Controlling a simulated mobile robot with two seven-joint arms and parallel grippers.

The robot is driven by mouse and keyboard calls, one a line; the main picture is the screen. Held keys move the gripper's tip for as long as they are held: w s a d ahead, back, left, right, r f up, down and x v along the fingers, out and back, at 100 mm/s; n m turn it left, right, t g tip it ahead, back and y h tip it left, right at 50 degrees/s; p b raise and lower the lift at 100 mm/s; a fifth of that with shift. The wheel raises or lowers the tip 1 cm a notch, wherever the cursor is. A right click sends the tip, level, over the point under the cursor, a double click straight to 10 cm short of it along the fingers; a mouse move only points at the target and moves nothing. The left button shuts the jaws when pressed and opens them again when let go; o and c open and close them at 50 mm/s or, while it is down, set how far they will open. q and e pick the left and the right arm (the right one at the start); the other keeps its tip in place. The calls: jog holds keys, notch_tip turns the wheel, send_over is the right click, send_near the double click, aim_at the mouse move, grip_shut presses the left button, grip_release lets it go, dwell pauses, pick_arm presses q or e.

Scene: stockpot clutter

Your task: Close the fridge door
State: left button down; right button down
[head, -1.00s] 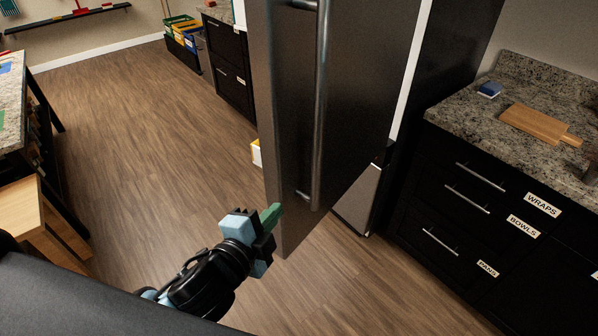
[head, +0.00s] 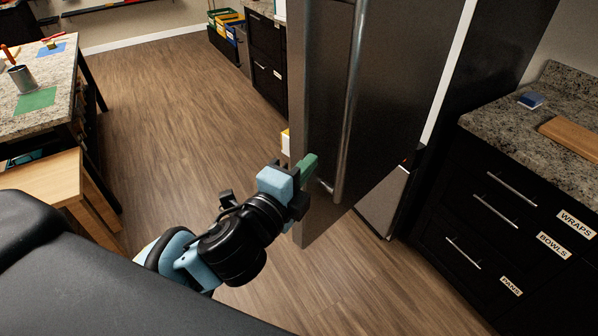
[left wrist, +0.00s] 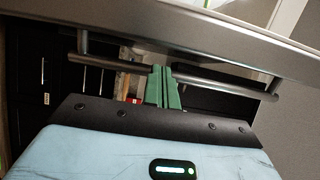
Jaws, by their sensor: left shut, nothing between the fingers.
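The fridge door (head: 398,90) is a dark steel panel standing open in the head view, with a long upright bar handle (head: 352,95) on its face. My left gripper (head: 308,167) has green fingers and is shut and empty. Its fingertips overlap the lower left part of the door, just left of the handle's lower end. In the left wrist view the closed fingers (left wrist: 163,78) cross in front of the handle bar (left wrist: 225,82), with the door (left wrist: 180,32) beyond. I cannot tell whether they touch. My right gripper is not in view.
Black drawers (head: 505,235) under a granite counter (head: 550,115) stand right of the fridge. A granite-topped table (head: 70,85) and a wooden piece (head: 45,180) are at left. The wood floor (head: 170,100) between table and door is clear.

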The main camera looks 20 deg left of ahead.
aim_at(322, 148)
pick_arm(q)
jog(key=shift+w+d+r, duration=0.1)
jog(key=shift+w+d, duration=0.1)
jog(key=shift+w, duration=0.75)
jog(key=shift+w+d, duration=0.15)
jog(key=shift+w, duration=0.85)
jog(key=shift+w+d+r, duration=0.1)
jog(key=shift+w+d, duration=0.1)
jog(key=shift+w, duration=0.75)
